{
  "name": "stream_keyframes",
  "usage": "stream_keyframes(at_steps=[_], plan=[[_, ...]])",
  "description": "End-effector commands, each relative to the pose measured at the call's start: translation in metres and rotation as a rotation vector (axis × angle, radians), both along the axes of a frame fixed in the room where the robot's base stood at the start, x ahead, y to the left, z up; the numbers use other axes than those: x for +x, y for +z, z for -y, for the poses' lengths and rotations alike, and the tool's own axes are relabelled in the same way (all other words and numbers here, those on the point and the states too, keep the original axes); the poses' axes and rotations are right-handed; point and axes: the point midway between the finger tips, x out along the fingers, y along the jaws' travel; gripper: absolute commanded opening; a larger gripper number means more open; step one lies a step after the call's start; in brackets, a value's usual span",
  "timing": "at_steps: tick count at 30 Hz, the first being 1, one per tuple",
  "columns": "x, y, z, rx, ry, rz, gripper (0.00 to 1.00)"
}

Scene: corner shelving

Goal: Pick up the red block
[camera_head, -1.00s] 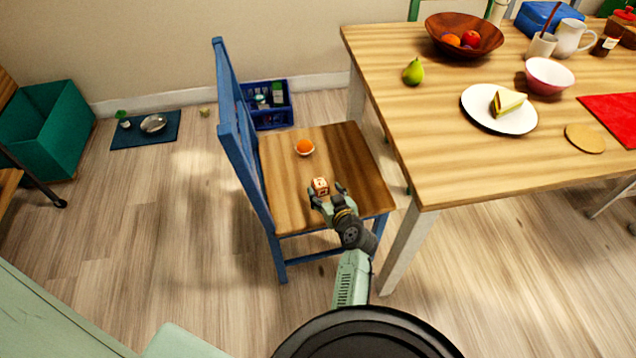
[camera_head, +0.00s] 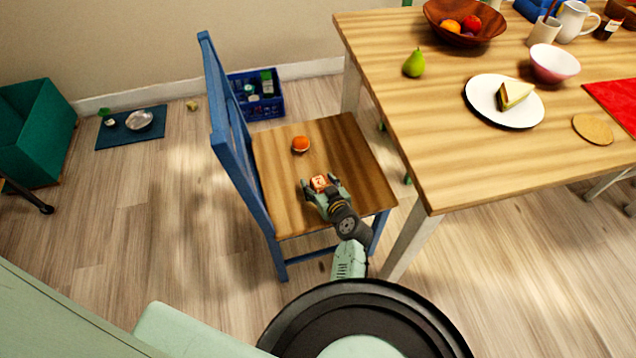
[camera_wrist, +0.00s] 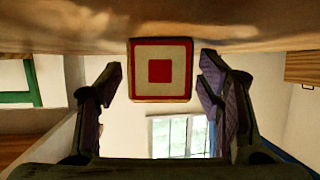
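The red block (camera_head: 319,182) is on the wooden seat of the blue chair (camera_head: 338,148), with red and pale faces showing. In the wrist view its near face (camera_wrist: 160,69) is pale with a red border and a red square in the middle. My gripper (camera_head: 322,188) is at the block, low over the seat. In the wrist view my gripper (camera_wrist: 160,85) is open, with one finger on each side of the block. A gap shows between the block and each finger.
An orange fruit (camera_head: 300,144) lies on the seat beyond the block. The chair's blue backrest (camera_head: 222,120) rises at the left. The wooden table (camera_head: 440,130) stands close at the right, bearing a pear (camera_head: 414,63) and a plate (camera_head: 480,98). A blue crate (camera_head: 272,105) stands behind the chair.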

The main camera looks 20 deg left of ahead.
Motion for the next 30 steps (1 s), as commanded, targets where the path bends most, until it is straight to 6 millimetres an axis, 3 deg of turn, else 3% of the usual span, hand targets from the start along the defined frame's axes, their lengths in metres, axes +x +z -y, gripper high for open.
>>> stream_keyframes(at_steps=[22, 30], plan=[[0.0002, 0.0004, -0.0003, 0.000, 0.000, 0.000, 0.11], [0.0004, 0.0025, -0.0004, 0.001, 0.000, 0.002, 0.09]])
